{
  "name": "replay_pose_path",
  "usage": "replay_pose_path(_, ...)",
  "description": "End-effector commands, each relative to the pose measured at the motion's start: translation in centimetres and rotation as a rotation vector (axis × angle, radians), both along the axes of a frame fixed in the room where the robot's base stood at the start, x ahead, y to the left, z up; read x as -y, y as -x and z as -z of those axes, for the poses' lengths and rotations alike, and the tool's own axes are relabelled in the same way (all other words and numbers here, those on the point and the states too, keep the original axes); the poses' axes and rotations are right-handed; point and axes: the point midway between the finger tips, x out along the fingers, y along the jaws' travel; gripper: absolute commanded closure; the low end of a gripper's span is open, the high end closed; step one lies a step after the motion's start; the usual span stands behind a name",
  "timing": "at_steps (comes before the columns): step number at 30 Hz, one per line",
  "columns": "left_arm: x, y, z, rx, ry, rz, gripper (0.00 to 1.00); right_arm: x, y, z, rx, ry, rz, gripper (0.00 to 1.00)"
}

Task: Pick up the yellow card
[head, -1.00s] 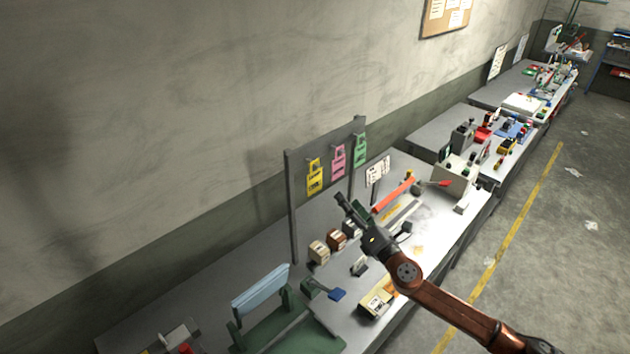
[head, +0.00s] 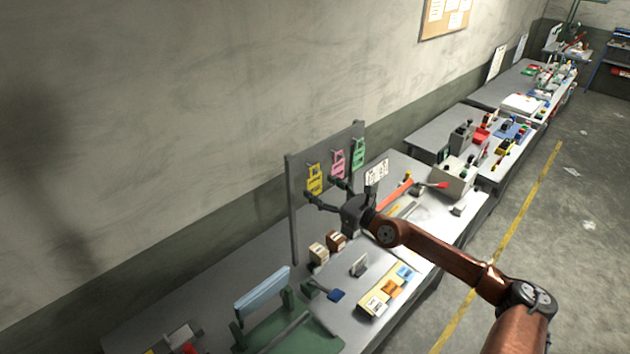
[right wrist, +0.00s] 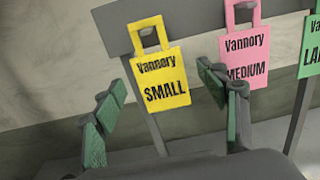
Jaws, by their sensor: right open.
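The yellow card (head: 314,180) hangs by its loop from a peg on a grey rack, at the left of a row of cards. In the right wrist view the yellow card (right wrist: 160,80) reads "Vannory SMALL". My right gripper (head: 322,191) is open and empty, its fingers pointing at the rack just in front of the yellow card. In the right wrist view its green-padded fingers (right wrist: 165,108) stand apart, with the card showing beyond and between them. The gripper does not appear to touch the card. My left gripper is not in view.
A pink card (head: 337,164) hangs right beside the yellow one, close to a right finger, and a green card (head: 358,153) hangs farther right. The grey rack (head: 291,215) stands on the workbench. Small boxes (head: 319,253) sit below the gripper.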

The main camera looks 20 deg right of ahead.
Motion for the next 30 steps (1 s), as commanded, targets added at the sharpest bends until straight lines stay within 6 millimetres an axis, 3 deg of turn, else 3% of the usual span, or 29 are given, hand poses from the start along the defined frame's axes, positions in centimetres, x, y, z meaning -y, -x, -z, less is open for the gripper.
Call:
replay_pose_path(4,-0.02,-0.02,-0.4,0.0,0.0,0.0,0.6,-0.49,-1.48,-0.03,0.0,-0.003,0.001,0.33)
replay_pose_path(12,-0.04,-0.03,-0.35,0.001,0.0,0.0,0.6,-0.57,-1.69,0.11,-0.001,-0.001,0.0,0.33)
replay_pose_path(25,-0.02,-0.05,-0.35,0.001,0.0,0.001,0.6,-0.5,-1.65,0.08,-0.001,-0.002,0.001,0.63)
replay_pose_path(30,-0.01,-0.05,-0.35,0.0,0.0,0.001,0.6,-0.51,-1.64,0.07,-0.001,-0.002,0.001,0.65)
